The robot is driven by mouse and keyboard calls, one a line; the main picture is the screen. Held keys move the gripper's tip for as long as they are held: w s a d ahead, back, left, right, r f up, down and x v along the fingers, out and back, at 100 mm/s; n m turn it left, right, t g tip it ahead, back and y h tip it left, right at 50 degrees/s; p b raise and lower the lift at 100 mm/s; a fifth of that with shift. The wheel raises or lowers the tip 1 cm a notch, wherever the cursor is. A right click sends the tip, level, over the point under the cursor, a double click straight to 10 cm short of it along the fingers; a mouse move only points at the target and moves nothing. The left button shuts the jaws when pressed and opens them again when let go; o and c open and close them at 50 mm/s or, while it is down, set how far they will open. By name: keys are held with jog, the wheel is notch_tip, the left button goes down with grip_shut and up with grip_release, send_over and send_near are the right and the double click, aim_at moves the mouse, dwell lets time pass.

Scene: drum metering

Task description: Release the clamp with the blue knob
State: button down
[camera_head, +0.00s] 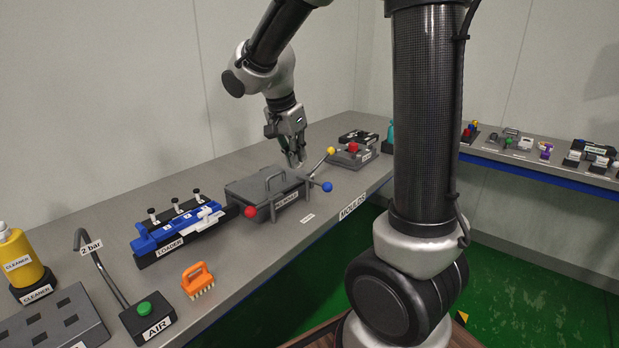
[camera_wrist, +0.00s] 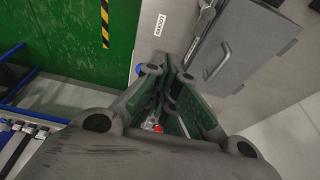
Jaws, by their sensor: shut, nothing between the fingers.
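The blue knob (camera_head: 328,186) is at the end of a clamp lever on the right side of the grey mould box (camera_head: 237,190), toward the bench's front edge. A yellow knob (camera_head: 331,150) tops another lever that slants up nearby. A red knob (camera_head: 250,211) is at the box's front left. My gripper (camera_head: 294,162) is shut and empty, above and behind the box's right end, apart from the blue knob in the head view. In the wrist view, blue shows (camera_wrist: 138,69) just left of my gripper's fingers (camera_wrist: 172,65), partly hidden by them.
The box's lid handle (camera_head: 275,180) stands up near my gripper. A blue loader (camera_head: 180,230) and an orange brush (camera_head: 198,280) lie to the left. A device with a red button (camera_head: 353,147) stands to the right. The bench front beside the box is mostly clear.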

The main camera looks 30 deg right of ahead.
aim_at(327, 186)
jog(key=w+d+f, duration=0.2)
jog(key=d+f, duration=0.4)
jog(key=f, duration=0.4)
jog(key=shift+w+d, duration=0.15)
jog(key=shift+d, duration=0.1)
